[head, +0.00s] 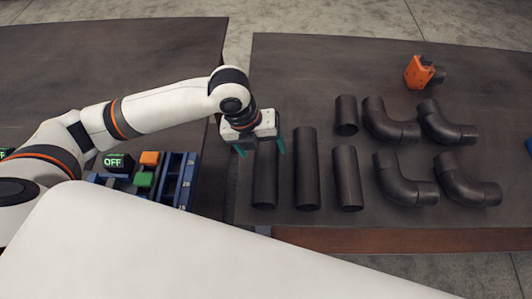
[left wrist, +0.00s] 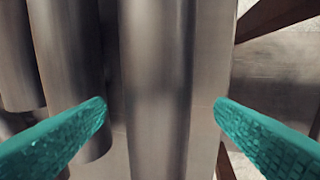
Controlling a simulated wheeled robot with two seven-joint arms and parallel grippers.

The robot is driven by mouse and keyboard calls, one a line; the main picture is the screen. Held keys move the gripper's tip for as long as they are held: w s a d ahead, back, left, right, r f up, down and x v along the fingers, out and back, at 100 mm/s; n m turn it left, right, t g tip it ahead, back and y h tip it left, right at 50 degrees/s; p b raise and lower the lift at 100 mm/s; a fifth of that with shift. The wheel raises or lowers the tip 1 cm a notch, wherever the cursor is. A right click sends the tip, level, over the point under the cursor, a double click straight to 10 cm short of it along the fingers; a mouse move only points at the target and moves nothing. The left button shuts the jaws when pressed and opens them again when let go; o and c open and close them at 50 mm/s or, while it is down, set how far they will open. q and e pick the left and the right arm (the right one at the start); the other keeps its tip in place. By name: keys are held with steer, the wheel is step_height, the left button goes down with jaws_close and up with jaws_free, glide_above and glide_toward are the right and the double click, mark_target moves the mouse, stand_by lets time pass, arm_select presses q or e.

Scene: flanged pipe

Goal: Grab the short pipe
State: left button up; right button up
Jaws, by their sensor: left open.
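The short pipe (head: 346,115) is the smallest dark straight pipe and stands apart to the right of my left gripper. My left gripper (head: 261,149) is open, with teal fingers over the leftmost long pipe (head: 265,180). In the left wrist view this long pipe (left wrist: 158,90) runs between the open fingertips (left wrist: 161,106). I cannot tell whether the fingers touch it. Two more straight pipes, a long one (head: 307,170) and a somewhat shorter one (head: 347,180), lie to its right. My right gripper is not in view.
Several dark elbow pipes (head: 391,122) lie at the right of the table (head: 300,65). An orange tool (head: 419,72) stands at the back. At the left, a second table holds a blue rack (head: 180,182) and a box reading OFF (head: 117,163). A gap separates the tables.

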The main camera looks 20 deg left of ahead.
mark_target(263, 151)
arm_select(q)
steer(key=x, duration=0.3)
steer(key=shift+s+d+f, duration=0.15)
steer(key=shift+d+f, duration=0.05)
steer(key=shift+f, duration=0.15)
steer(key=shift+f+p, duration=0.15)
steer(key=shift+p, duration=0.2)
steer(key=c, duration=1.7)
